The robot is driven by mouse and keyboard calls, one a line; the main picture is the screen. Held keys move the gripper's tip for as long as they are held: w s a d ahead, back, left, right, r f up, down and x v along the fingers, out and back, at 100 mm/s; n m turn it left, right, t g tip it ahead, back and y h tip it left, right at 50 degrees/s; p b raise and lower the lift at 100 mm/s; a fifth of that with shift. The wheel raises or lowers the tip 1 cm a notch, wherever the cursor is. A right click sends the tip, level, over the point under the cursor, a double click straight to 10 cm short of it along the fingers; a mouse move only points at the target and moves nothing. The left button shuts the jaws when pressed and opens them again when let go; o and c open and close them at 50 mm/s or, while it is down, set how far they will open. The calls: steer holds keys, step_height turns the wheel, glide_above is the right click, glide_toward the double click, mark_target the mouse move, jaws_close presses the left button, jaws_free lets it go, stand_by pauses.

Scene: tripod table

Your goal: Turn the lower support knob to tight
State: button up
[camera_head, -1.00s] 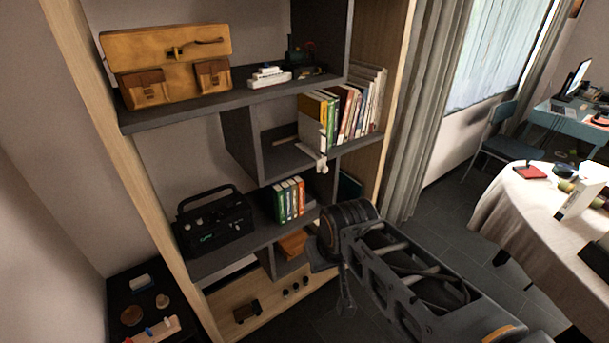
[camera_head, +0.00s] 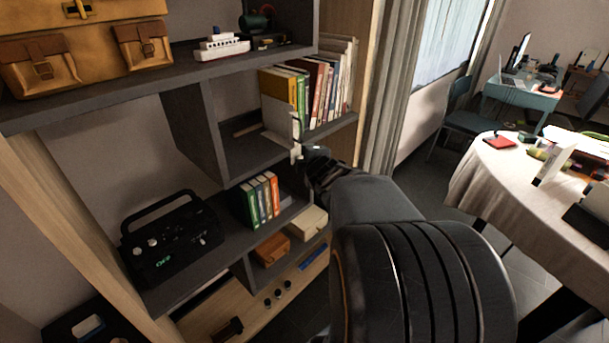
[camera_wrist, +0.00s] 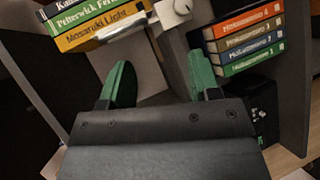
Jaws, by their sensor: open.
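A pale support knob (camera_wrist: 181,8) with a white fitting shows at the top edge of the wrist view, partly cut off. In the head view it appears as a small white part (camera_head: 296,153) at the front edge of the middle shelf, below the upright books. My gripper (camera_wrist: 161,76) is open with green finger pads set wide apart and nothing between them. The knob lies ahead of the fingertips, apart from them. In the head view my gripper (camera_head: 318,165) is dark and just right of the knob, mostly hidden by my wrist.
Books (camera_head: 310,90) stand on the middle shelf, and numbered books (camera_wrist: 243,42) stand below. A black radio (camera_head: 170,240) sits on the lower shelf at left. A table with a pale cloth (camera_head: 490,190) stands at right. Shelf boards lie close around my gripper.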

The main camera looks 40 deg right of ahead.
steer(key=s+d+f+n+t+y+b, duration=0.3)
steer(key=d+f+n+t+y+b, duration=0.35)
steer(key=n, duration=0.95)
steer(key=w+a+f+g+y+p, duration=0.1)
steer(key=w+g+p, duration=0.1)
steer(key=w, duration=1)
steer(key=shift+w+a+f, duration=0.2)
steer(key=shift+w+f, duration=0.1)
steer(key=shift+w, duration=0.1)
steer(key=c, duration=0.9)
